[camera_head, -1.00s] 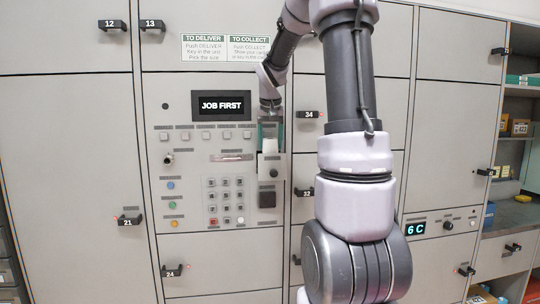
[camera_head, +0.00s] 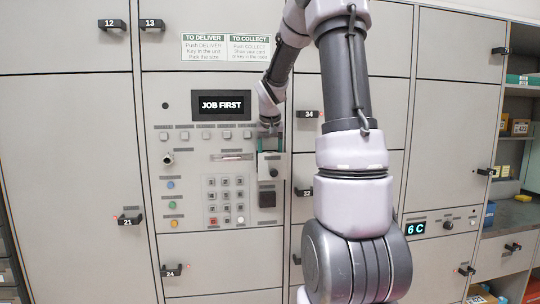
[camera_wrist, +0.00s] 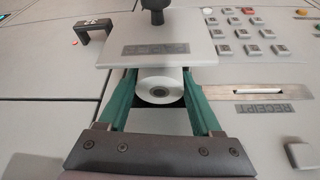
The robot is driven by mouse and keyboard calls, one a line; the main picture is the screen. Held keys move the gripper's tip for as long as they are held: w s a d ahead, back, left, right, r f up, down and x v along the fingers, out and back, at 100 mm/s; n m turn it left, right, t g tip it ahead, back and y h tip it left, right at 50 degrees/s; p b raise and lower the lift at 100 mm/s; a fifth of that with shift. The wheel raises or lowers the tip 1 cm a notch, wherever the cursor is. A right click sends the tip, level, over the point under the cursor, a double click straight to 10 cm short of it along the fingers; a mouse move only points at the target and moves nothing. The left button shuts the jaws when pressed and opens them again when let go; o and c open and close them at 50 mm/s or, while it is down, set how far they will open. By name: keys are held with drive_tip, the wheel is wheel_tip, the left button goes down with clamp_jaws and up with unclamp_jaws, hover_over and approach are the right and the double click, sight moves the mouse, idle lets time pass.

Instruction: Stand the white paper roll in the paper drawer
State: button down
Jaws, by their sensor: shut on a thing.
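The white paper roll (camera_wrist: 161,86) shows end-on in the wrist view, with its dark core hole facing the camera. My gripper (camera_wrist: 160,78) is shut on it, with one green finger on each side. The paper drawer (camera_wrist: 155,48) has a pale front plate with a dark label and a black knob. The roll is right behind this plate, its lower part hidden, so I cannot tell if it touches the drawer floor. In the head view the drawer front (camera_head: 270,167) is below my gripper (camera_head: 270,143), and the roll is mostly hidden there.
A keypad (camera_head: 226,201) and a receipt slot (camera_head: 232,157) lie left of the drawer on the panel. Locker handles 34 (camera_head: 307,114) and 32 (camera_head: 303,192) stick out to the right of the drawer.

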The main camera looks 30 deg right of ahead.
drive_tip(key=shift+f, duration=0.25)
drive_tip(key=shift+c, duration=0.3)
unclamp_jaws()
drive_tip(key=shift+r, duration=0.3)
drive_tip(key=v, duration=1.1)
drive_tip(key=s+a+t+y, duration=0.1)
drive_tip(key=s+a, duration=0.3)
drive_tip(key=s, duration=0.3)
drive_tip(key=s+a+f+t+y, duration=0.1)
drive_tip(key=s+a, duration=0.4)
drive_tip(key=s, duration=0.3)
drive_tip(key=s+a+f+t+y, duration=0.1)
drive_tip(key=s+a, duration=0.3)
drive_tip(key=s, duration=0.4)
drive_tip(key=shift+a+n+y, duration=0.3)
drive_tip(key=shift+n+y, duration=0.1)
drive_tip(key=shift+y, duration=0.1)
